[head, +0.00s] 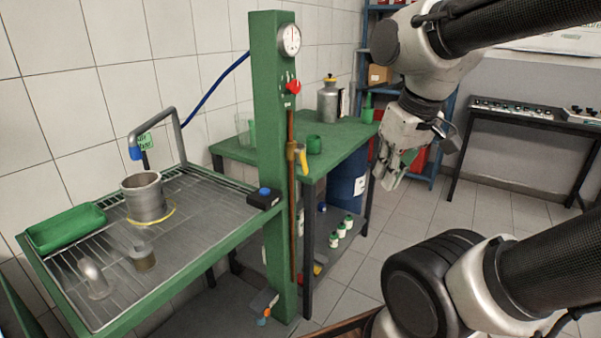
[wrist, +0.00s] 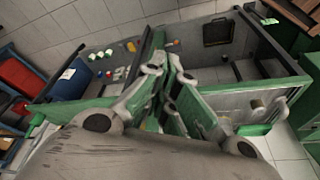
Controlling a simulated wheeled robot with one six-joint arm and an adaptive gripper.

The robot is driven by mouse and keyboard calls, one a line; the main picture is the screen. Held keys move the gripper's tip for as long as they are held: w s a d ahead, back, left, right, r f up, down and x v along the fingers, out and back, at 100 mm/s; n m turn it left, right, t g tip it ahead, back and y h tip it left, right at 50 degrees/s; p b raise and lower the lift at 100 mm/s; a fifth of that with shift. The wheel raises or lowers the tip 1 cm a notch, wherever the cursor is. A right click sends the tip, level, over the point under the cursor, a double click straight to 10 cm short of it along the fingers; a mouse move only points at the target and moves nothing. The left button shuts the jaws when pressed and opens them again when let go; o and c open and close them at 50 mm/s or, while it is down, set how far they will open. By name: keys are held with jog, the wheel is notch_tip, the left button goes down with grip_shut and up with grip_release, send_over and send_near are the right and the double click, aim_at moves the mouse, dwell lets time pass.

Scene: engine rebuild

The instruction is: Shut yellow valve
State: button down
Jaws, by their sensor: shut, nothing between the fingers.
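The yellow valve handle (head: 303,161) hangs down at a tilt beside the copper pipe (head: 291,200) on the green column (head: 268,140). Its brass body meets the pipe at about mid-height. My gripper (head: 386,180) is to the right of the valve, beyond the end of the green table, pointing down. It is shut, empty and clear of the valve. In the wrist view, my gripper (wrist: 172,95) fills the middle with its fingers together. I cannot make out the yellow valve clearly there.
A red knob (head: 293,87) and a round gauge (head: 289,40) are on the column above the valve. The green table (head: 345,150) carries a metal canister (head: 328,102) and a green cup (head: 314,145). A blue barrel (head: 346,188) stands below. Open floor lies right of the table.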

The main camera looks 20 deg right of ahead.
jog(key=w+a+f+n+g+h, duration=0.2)
jog(key=w+a+f+n+h, duration=0.25)
jog(key=w+f+n, duration=0.3)
jog(key=w+a+f+n+g+h, duration=0.1)
jog(key=w+a+f+n+h, duration=0.2)
jog(key=w+f+n+h, duration=0.35)
jog(key=w+a+n+t, duration=0.3)
jog(key=w+a+n, duration=0.1)
jog(key=w, duration=0.3)
jog(key=w+a+f+n+t, duration=0.1)
jog(key=w+a+n+t, duration=0.3)
jog(key=w+n, duration=0.2)
jog(key=shift+w+f, duration=0.3)
jog(key=shift+w, duration=0.45)
